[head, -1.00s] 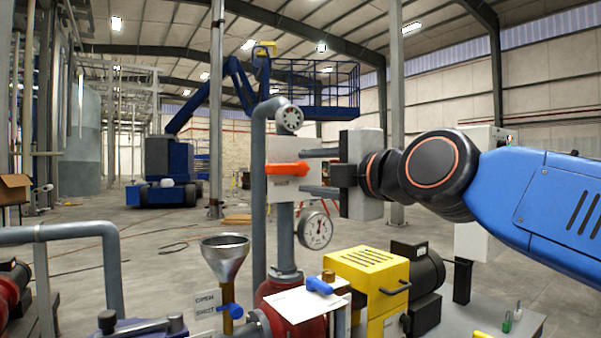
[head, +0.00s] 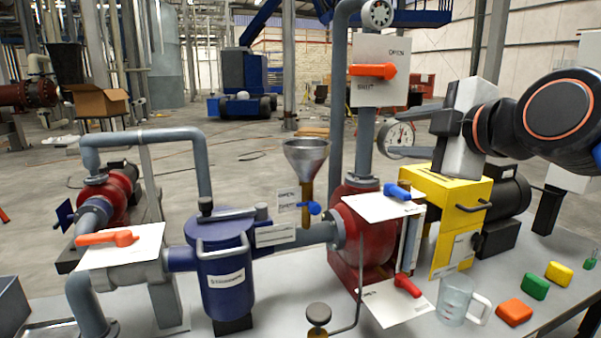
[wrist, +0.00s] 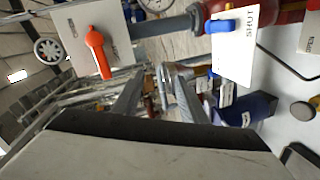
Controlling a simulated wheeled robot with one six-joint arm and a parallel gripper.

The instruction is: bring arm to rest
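My gripper (head: 398,132) is raised in the right half of the head view, its fingers pointing left. In the wrist view its two fingers (wrist: 152,92) stand apart with nothing held between them. An orange valve handle (head: 373,70) on a white OPEN/SHUT plate (head: 380,46) is above and left of the fingertips, apart from them. The handle also shows in the wrist view (wrist: 97,52), lying along the plate. In the head view the pressure gauge partly shows behind the fingers.
A blue strainer (head: 225,270), funnel (head: 306,158), red pump (head: 365,235), yellow guard (head: 455,210) and other valve handles fill the bench below. A clear jug (head: 456,298) and coloured blocks (head: 533,286) are at the front right. Open floor lies behind.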

